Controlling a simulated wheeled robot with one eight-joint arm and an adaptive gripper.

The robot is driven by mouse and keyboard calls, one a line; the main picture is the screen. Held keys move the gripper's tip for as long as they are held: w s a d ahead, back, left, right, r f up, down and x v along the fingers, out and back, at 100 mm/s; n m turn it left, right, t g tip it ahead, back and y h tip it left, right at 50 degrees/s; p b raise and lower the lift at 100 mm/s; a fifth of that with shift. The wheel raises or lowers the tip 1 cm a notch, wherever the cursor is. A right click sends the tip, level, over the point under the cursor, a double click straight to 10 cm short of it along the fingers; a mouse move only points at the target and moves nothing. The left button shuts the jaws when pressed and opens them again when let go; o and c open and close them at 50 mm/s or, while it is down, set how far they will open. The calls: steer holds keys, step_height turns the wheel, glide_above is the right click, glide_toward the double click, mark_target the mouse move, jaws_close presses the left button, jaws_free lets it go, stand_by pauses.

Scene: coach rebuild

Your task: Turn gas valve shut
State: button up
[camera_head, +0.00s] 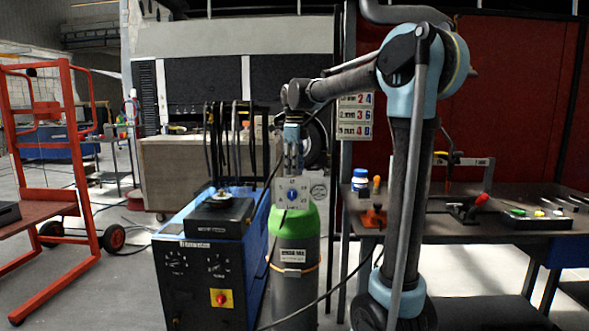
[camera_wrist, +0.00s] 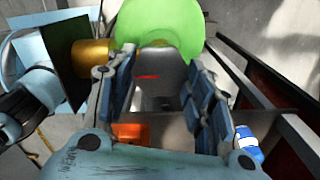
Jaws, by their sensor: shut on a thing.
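The gas cylinder (camera_head: 295,285) stands upright on the floor, grey with a bright green shoulder (camera_head: 290,221). A pale plate with a blue round centre (camera_head: 292,195) sits at its top, where the gas valve is. My gripper (camera_head: 292,170) points down onto the cylinder's top from above. In the wrist view, its two blue-padded fingers (camera_wrist: 163,80) are shut on the valve, with grey material between them; the exact grip is partly hidden. The green shoulder also shows at the top of the wrist view (camera_wrist: 160,28), and a brass-coloured part (camera_wrist: 92,53) is left of the fingers.
A blue and black welding machine (camera_head: 205,262) with a black box on it stands close left of the cylinder. A workbench (camera_head: 500,232) with tools and a blue-and-white bottle (camera_head: 360,180) is at right. A red trolley (camera_head: 82,165) is far left. Cables hang near the cylinder.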

steer(key=shift+w, duration=0.15)
stand_by(0.3)
steer(key=o, duration=1.1)
steer(key=shift+c, duration=0.2)
step_height(320, 180, up, 12)
